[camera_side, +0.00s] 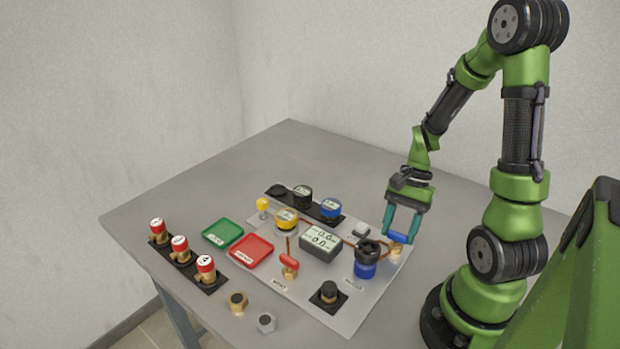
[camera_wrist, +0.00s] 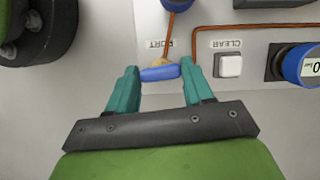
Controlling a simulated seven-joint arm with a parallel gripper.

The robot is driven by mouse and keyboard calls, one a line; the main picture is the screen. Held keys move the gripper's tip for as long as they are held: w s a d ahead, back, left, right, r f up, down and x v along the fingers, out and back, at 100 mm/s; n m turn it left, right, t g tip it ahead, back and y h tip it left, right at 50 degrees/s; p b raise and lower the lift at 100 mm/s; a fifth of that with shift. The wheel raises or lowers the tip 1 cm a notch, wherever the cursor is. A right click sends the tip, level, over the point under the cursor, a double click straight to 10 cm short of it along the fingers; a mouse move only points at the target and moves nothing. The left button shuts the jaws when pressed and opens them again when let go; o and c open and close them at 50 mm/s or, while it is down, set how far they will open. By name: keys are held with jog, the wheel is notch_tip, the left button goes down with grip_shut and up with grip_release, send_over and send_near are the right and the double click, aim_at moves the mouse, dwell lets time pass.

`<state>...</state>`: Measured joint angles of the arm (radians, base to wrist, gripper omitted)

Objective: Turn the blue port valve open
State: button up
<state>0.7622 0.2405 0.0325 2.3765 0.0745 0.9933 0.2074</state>
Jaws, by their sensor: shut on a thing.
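The blue port valve (camera_side: 397,238) is a blue lever handle on a brass body at the right edge of the grey panel. In the wrist view the blue handle (camera_wrist: 159,73) lies roughly crosswise to the copper pipe above it, beside a partly hidden label ending in "ORT". My gripper (camera_side: 402,231) points down at the valve. Its teal fingers (camera_wrist: 161,76) sit at the two ends of the handle and are shut on it. The valve body below the handle is mostly hidden in the wrist view.
A blue-based black knob (camera_side: 367,259), a grey display box (camera_side: 320,243) and a red-handled valve (camera_side: 289,263) stand left of my gripper. A white CLEAR button (camera_wrist: 229,65) is close by. Green (camera_side: 223,232) and red (camera_side: 252,250) trays lie farther left. The table's back is clear.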

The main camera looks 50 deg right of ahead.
jog(key=n, duration=0.2)
jog(key=n+g, duration=0.1)
jog(key=n, duration=0.1)
jog(key=shift+w+g+h, duration=0.1)
jog(key=shift+g+h, duration=0.2)
jog(key=n, duration=0.2)
jog(key=n+g+h, duration=0.1)
jog(key=n, duration=0.1)
jog(key=shift+w+a+n+g, duration=0.1)
jog(key=shift+n+g, duration=0.2)
jog(key=shift+n, duration=0.1)
jog(key=n, duration=0.2)
jog(key=n+h, duration=0.1)
jog(key=n, duration=0.1)
jog(key=shift+a+g+h, duration=0.1)
jog(key=shift+g+h, duration=0.2)
jog(key=shift+g, duration=0.1)
jog(key=shift+a+n+h, duration=0.1)
jog(key=shift+n+h, duration=0.6)
jog(key=shift+n, duration=1.2)
jog(key=o, duration=1)
jog(key=shift+o, duration=0.2)
jog(key=shift+w, duration=0.1)
jog(key=v, duration=1.7)
jog(key=shift+f, duration=0.1)
